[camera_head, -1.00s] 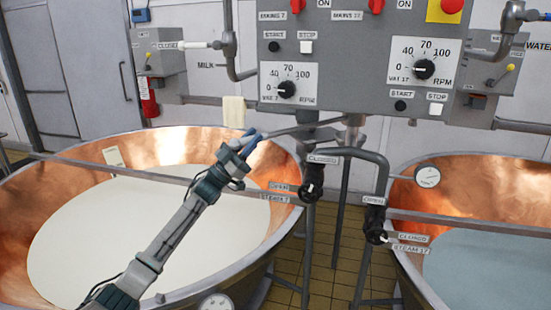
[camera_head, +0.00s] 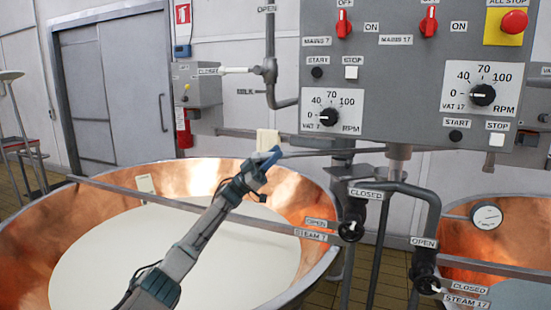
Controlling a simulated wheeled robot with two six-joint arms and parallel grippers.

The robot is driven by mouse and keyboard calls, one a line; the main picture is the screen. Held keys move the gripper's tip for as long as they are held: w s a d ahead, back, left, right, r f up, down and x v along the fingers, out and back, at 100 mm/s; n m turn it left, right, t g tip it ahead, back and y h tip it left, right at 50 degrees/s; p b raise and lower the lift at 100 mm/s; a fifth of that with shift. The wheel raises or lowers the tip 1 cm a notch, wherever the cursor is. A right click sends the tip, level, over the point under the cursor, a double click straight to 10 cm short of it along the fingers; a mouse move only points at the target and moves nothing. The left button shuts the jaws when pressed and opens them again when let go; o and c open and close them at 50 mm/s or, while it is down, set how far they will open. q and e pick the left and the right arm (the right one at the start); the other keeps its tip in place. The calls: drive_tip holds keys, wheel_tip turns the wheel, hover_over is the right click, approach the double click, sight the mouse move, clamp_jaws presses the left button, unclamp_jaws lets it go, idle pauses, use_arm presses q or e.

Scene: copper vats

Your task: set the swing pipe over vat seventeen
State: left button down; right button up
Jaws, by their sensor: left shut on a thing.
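The swing pipe (camera_head: 335,152) is a thin grey arm running left from its pivot (camera_head: 398,155) under the control panel. Its free end reaches over the right rear of the left copper vat (camera_head: 42,235), which holds white liquid and stands by the vat 7 labels. My left gripper (camera_head: 268,160), with blue fingertips, is shut on the swing pipe near that end. The fingers hide the pipe's tip. Vat seventeen (camera_head: 510,235) is the copper vat at the right edge, only partly in view, with greyish liquid. My right gripper is out of view.
The grey control panel (camera_head: 385,75) with switches, dials and a red stop button (camera_head: 514,22) hangs above the pipe. Black-handled steam valves (camera_head: 351,225) stand between the vats. A flat bar (camera_head: 200,208) crosses the left vat. A pale block (camera_head: 267,140) is behind the gripper.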

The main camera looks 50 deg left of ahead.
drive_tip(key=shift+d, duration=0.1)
use_arm(q)
drive_tip(key=c, duration=1.3)
unclamp_jaws()
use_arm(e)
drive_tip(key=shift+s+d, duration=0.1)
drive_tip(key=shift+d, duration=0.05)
use_arm(q)
drive_tip(key=shift+o, duration=0.2)
drive_tip(key=shift+s+a+f, duration=0.1)
drive_tip(key=shift+f, duration=0.15)
drive_tip(key=b+v, duration=0.4)
drive_tip(key=v, duration=0.6)
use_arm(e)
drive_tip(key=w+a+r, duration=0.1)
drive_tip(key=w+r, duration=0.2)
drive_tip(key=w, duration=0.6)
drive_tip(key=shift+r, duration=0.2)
use_arm(q)
drive_tip(key=shift+f, duration=0.15)
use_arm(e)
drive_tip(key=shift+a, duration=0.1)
